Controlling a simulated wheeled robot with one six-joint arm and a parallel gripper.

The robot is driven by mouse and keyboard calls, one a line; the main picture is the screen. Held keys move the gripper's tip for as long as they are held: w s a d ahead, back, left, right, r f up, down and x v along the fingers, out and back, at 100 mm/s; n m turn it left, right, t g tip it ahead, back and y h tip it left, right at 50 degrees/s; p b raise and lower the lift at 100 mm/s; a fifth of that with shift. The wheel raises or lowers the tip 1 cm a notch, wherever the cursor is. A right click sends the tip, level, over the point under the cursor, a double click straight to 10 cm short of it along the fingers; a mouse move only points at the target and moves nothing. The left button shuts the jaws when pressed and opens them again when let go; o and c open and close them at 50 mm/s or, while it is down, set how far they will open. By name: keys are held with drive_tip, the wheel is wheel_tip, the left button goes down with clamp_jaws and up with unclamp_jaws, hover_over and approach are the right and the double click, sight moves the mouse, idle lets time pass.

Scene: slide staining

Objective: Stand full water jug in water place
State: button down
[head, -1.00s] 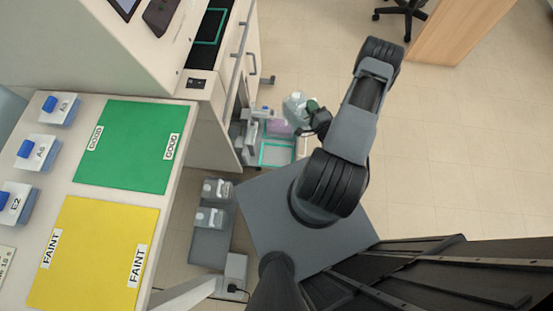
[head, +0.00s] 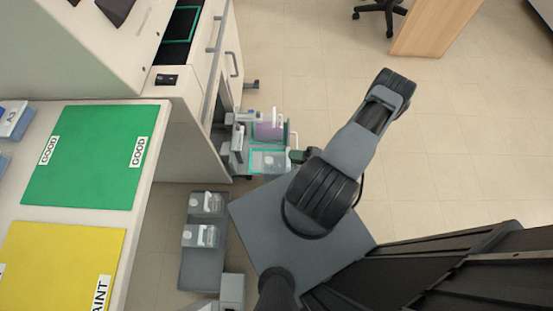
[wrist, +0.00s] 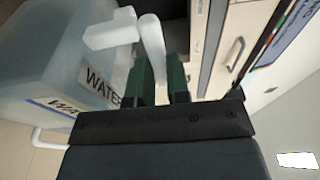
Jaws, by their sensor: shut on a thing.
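The translucent white water jug (wrist: 60,60), labelled WATER, fills the left of the wrist view. My gripper (wrist: 157,75) has its dark green fingers shut around the jug's white handle (wrist: 151,48). In the head view the jug (head: 268,166) is at the teal-outlined place (head: 254,152), low beside the cabinet. My gripper (head: 297,156) reaches it from the right. I cannot tell whether the jug's base touches the surface.
A purple place (head: 268,131) lies just behind the teal one, with pale fittings (head: 240,135) to the left. The cabinet (head: 190,120) is close on the left.

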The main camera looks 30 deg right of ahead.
drive_tip(key=w+f+b, duration=1.1)
drive_tip(key=w+f, duration=0.1)
drive_tip(key=w, duration=0.1)
drive_tip(key=shift+w+f, duration=0.25)
drive_tip(key=shift+f, duration=0.1)
drive_tip(key=shift+a, duration=0.1)
drive_tip(key=c, duration=1.5)
unclamp_jaws()
drive_tip(key=shift+f+b, duration=0.15)
drive_tip(key=shift+b, duration=0.15)
drive_tip(key=shift+c, duration=0.2)
drive_tip(key=o, duration=0.4)
drive_tip(key=shift+o, duration=0.2)
